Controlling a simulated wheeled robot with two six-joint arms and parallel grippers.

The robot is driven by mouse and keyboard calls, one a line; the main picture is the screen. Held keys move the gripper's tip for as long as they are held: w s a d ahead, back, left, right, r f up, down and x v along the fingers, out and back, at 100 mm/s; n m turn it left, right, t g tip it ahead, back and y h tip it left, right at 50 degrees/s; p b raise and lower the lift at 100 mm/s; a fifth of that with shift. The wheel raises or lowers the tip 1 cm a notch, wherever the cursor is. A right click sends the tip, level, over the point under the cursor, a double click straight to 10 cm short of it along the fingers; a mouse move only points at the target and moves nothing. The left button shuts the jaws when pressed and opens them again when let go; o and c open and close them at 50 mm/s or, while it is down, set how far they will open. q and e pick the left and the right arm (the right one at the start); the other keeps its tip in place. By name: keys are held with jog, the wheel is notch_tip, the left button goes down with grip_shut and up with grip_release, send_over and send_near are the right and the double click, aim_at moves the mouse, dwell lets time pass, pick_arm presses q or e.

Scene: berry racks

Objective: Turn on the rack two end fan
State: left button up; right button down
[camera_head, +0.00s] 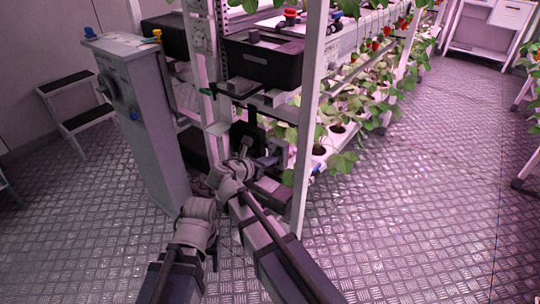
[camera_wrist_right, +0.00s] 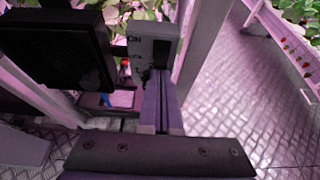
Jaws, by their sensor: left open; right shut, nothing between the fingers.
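A black square fan (camera_wrist_right: 55,50) sits on the end of the rack. In the head view it is a dark panel (camera_head: 243,135), partly hidden by my arm. Beside it is a light grey switch box (camera_wrist_right: 141,40) with ON lettering and a dark slot on its right side. My right gripper (camera_wrist_right: 157,88) is shut and empty, with its fingertips close below the box's dark part. I cannot tell whether they touch it. In the head view the right gripper (camera_head: 266,162) is low at the rack end. My left arm shows, but its gripper cannot be made out.
A white rack post (camera_head: 310,110) stands just right of my right arm. A grey control pillar (camera_head: 145,130) stands left of the rack, with a step stool (camera_head: 75,105) behind it. A black bin (camera_head: 265,60) is above. The floor at right is clear.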

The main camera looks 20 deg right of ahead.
jog(key=shift+r+g+y+p, duration=0.6)
jog(key=shift+r+y+p, duration=0.1)
jog(key=shift+p, duration=1.2)
pick_arm(q)
notch_tip(320, 180, up, 4)
jog(key=shift+r, duration=0.1)
pick_arm(e)
jog(key=shift+f, duration=0.2)
pick_arm(q)
jog(key=shift+r, duration=0.2)
pick_arm(e)
jog(key=shift+r, duration=0.15)
pick_arm(q)
jog(key=shift+r+p, duration=0.65)
jog(key=shift+p, duration=0.05)
pick_arm(e)
jog(key=shift+r, duration=0.65)
jog(key=shift+r, duration=0.1)
